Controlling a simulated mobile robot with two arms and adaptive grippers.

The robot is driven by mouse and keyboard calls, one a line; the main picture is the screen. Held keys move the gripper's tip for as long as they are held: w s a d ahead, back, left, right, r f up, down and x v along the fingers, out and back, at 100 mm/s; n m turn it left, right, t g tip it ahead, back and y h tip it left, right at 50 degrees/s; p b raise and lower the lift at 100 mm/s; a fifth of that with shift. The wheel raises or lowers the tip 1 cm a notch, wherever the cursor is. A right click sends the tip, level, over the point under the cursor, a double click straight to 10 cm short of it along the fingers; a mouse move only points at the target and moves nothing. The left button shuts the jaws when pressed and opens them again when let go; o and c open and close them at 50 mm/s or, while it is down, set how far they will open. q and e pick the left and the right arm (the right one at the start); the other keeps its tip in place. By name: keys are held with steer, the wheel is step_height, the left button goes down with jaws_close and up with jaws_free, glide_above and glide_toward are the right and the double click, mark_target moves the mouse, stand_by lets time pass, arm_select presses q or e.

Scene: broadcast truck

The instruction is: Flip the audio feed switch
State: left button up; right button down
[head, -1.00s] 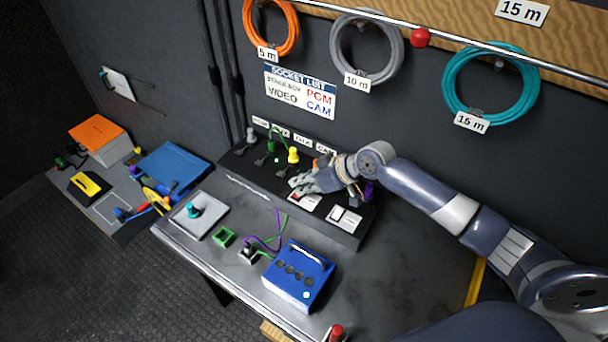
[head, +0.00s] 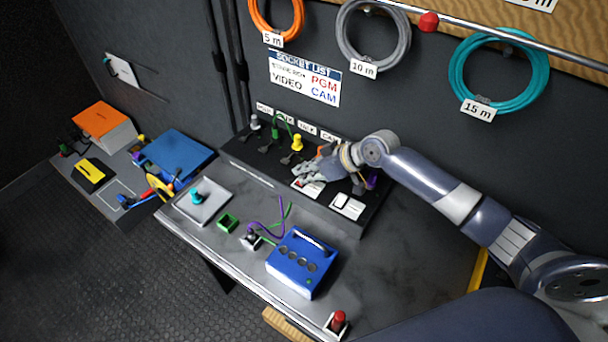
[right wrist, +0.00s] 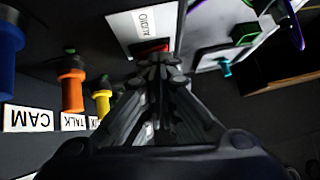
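The audio switch is a red rocker (right wrist: 152,48) on a white plate marked AUDIO (right wrist: 140,22) in the right wrist view. In the head view its white plate (head: 312,190) lies on the black panel, partly covered by my right gripper. My right gripper (head: 304,176) points down at the switch from the back right. In the right wrist view its fingertips (right wrist: 160,66) are together, with nothing seen between them, at the red rocker's edge. Whether they touch it I cannot tell. My left gripper is in neither view.
A second switch plate (head: 348,205) sits to the right on the black panel (head: 245,160). Plugs, including a yellow one (head: 297,143), stand along its back. A blue box (head: 302,262) with cables stands in front. Coiled cables hang on the wall above.

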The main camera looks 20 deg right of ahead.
steer(key=shift+w+d+f, duration=0.15)
steer(key=shift+w+d, duration=0.05)
steer(key=shift+d, duration=0.25)
steer(key=shift+s+d+r, duration=0.1)
steer(key=shift+d+r, duration=0.3)
steer(key=a+v, duration=0.1)
steer(key=v, duration=0.9)
steer(key=shift+s+d+r, duration=0.3)
steer(key=shift+s+r, duration=0.15)
steer(key=shift+s, duration=0.05)
steer(key=r+b, duration=0.1)
steer(key=b, duration=0.1)
steer(key=w+a+r+b, duration=0.1)
steer(key=r+b, duration=0.1)
steer(key=b, duration=0.1)
steer(key=shift+w, duration=0.15)
